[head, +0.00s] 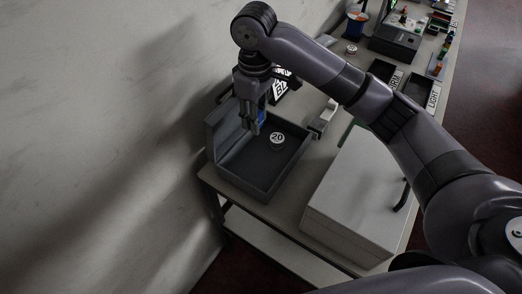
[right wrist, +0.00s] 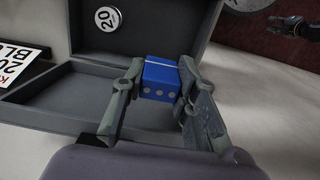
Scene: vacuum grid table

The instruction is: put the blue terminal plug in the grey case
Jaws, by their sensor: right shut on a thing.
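The blue terminal plug (right wrist: 160,79) is between the fingers of my right gripper (right wrist: 158,92) in the right wrist view. Its face shows a row of round grey contacts.
A round weight marked 20 (head: 277,138) lies inside the case. A large pale box (head: 345,205) stands right of the case. Black trays (head: 414,88) and a dark device (head: 395,40) sit farther back. A wall (head: 90,130) runs along the left.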

